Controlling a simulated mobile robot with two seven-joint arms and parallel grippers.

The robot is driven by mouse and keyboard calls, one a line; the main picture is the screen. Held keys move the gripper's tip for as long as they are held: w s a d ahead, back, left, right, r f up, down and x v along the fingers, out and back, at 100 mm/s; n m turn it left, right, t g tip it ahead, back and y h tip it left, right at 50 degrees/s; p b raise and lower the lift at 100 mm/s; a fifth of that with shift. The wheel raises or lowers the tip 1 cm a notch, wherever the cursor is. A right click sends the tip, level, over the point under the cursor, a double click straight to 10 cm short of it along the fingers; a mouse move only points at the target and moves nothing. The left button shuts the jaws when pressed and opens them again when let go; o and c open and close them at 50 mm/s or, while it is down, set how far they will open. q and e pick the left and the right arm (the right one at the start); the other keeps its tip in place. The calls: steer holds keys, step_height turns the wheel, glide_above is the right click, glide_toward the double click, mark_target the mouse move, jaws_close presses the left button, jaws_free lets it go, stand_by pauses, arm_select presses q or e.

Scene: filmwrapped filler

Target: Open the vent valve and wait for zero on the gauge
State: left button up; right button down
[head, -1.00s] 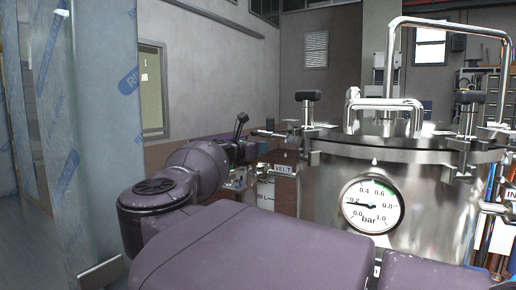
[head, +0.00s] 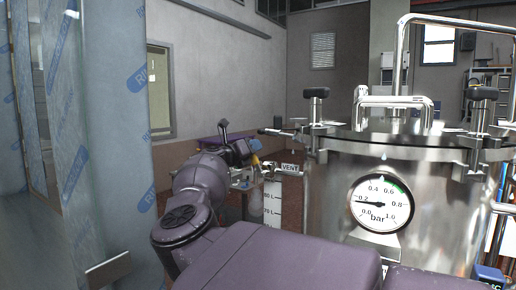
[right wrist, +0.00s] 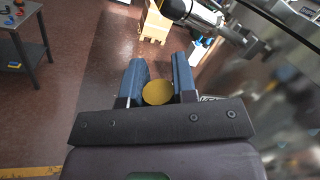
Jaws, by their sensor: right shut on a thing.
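The pressure gauge (head: 381,216) is on the front of a shiny steel vessel (head: 330,200); its needle points left, close to the 0.2 bar mark. A VENT label (head: 290,169) is beside the vessel's left side. My right gripper (head: 249,156) is left of that label, next to a small yellow part (head: 255,160). In the right wrist view, a round yellow knob (right wrist: 158,93) sits between the two blue fingers of the gripper (right wrist: 158,70), which is shut on it. The valve's body is mostly hidden. My left gripper is not in view.
Clamp handles (head: 316,94) and a bent pipe (head: 395,101) stand on the lid. A blue-printed film-wrapped column (head: 105,130) fills the left. In the right wrist view, a table (right wrist: 22,35) stands upper left, with open floor (right wrist: 95,60) beside it.

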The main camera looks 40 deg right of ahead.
steer(key=w+f+n+t+p, duration=0.1)
steer(key=w+f+n, duration=0.1)
steer(key=n, duration=0.5)
steer(key=w+a+f+n+t, duration=0.1)
steer(key=w+f+n+t, duration=0.1)
steer(key=f+n, duration=0.3)
steer(key=shift+w+a+f+n+p, duration=0.15)
steer(key=shift+w+f+n+p, duration=0.2)
steer(key=shift+n, duration=0.55)
steer(key=shift+s, duration=0.15)
steer(key=c, duration=1)
jaws_free()
steer(key=shift+o, duration=0.5)
steer(key=shift+a+f, duration=0.1)
